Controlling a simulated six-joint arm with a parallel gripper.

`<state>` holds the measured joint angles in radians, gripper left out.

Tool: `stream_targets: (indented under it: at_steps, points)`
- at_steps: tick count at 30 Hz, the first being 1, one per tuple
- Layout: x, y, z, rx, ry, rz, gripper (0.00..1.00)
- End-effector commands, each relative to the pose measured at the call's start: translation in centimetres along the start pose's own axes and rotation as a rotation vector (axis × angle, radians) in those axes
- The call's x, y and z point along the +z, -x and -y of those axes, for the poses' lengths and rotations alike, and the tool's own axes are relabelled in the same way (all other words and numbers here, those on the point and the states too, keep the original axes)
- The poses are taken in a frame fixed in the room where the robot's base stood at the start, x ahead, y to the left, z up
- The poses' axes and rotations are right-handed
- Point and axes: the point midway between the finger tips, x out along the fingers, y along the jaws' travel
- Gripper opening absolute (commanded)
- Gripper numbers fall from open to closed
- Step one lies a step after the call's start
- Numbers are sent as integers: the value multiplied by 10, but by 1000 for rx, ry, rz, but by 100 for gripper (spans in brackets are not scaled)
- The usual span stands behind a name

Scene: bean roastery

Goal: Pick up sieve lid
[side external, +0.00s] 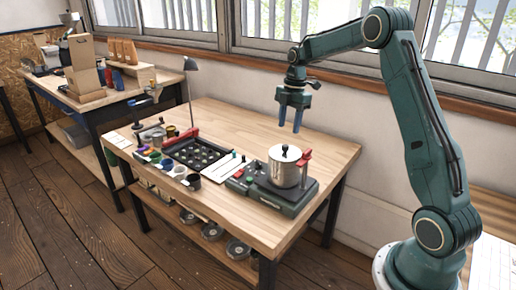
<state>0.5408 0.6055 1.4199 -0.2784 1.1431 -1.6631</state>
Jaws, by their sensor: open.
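A shiny metal lid (291,156) with a dark round knob sits on top of a silver cylindrical vessel (288,174). It is the only lid with a knob that I can make out, and I cannot tell for certain that it is the sieve lid. The vessel stands on a dark green machine (268,197) at the right front of the wooden table. My gripper (290,118) is open and empty, pointing down. In the picture it hangs above the vessel, clear of the lid and knob.
A red-handled part (305,157) stands close beside the vessel. Left of it are a white sheet (222,171), a black tray (195,153), and several small coloured cups. A thin lamp (190,85) rises at the back. The table's rear right (327,150) is clear.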

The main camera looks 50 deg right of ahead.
Motion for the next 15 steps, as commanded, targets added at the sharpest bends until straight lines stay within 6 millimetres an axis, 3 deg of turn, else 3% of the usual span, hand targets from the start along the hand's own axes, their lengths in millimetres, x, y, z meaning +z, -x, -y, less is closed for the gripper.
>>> stream_targets:
  at_steps: [6, 15]
  points:
    - [0, -18, 0, 0, 1, 0, 47]
    - [0, -22, 0, -1, 0, 0, 47]
